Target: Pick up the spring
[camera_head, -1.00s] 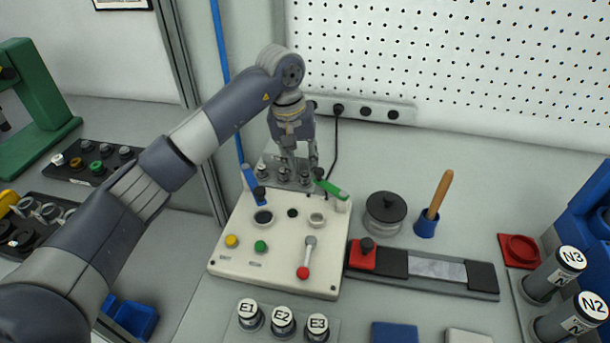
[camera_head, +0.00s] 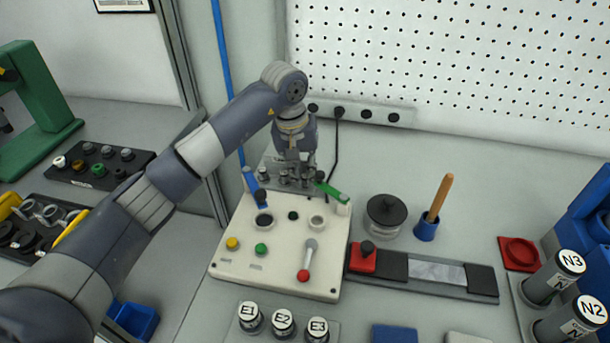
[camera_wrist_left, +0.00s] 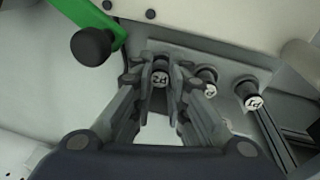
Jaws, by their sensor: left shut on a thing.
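My left gripper (camera_head: 297,172) reaches down at the small rack behind the cream control panel. No spring coil can be made out; the fingers hide the sides of the held piece. My right gripper is out of view.
The control panel (camera_head: 285,283) stands just in front, with a blue lever (camera_head: 251,181) and a green lever (camera_head: 331,191) close to the gripper. A black-lidded round container (camera_head: 386,211) and a wooden-handled tool (camera_head: 439,198) stand to the right.

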